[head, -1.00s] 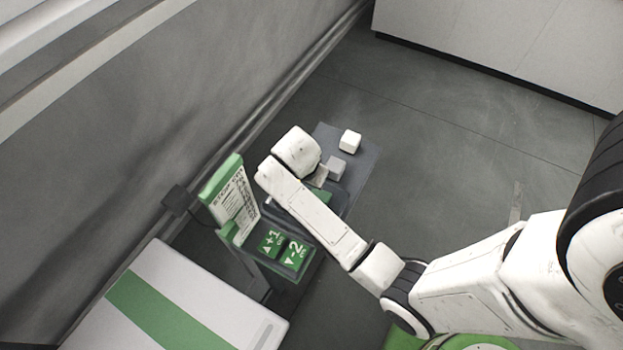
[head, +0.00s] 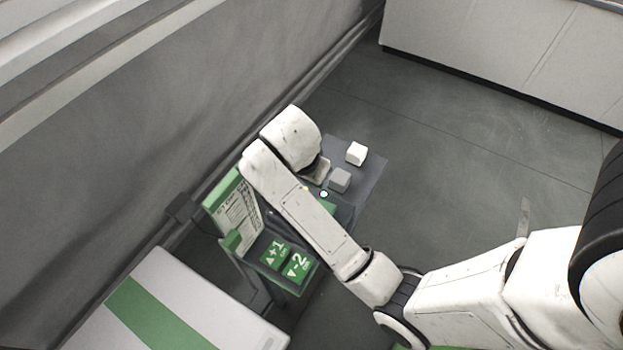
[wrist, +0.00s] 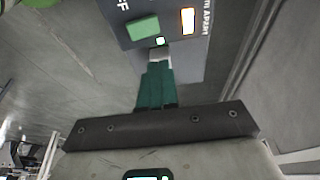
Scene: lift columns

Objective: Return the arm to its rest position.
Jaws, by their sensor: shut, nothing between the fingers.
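My white arm (head: 315,222) reaches out over a control stand from the lower right of the head view. Its wrist end (head: 292,138) is above the stand's far part. My gripper (wrist: 156,66) shows in the wrist view as dark green fingers, shut together and empty. Their tips point at a grey panel (wrist: 190,62) with a green button (wrist: 142,28), a lit white display and a small green light. I cannot tell whether the tips touch the panel. In the head view the fingers are hidden behind the wrist.
The stand has green +1 and -2 buttons (head: 285,260) and a sign board (head: 236,212). A white cube (head: 356,153) and a grey cube (head: 339,180) sit on a dark plate (head: 373,174). A white cabinet with a green stripe (head: 155,315) stands at lower left. Floor on the right is clear.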

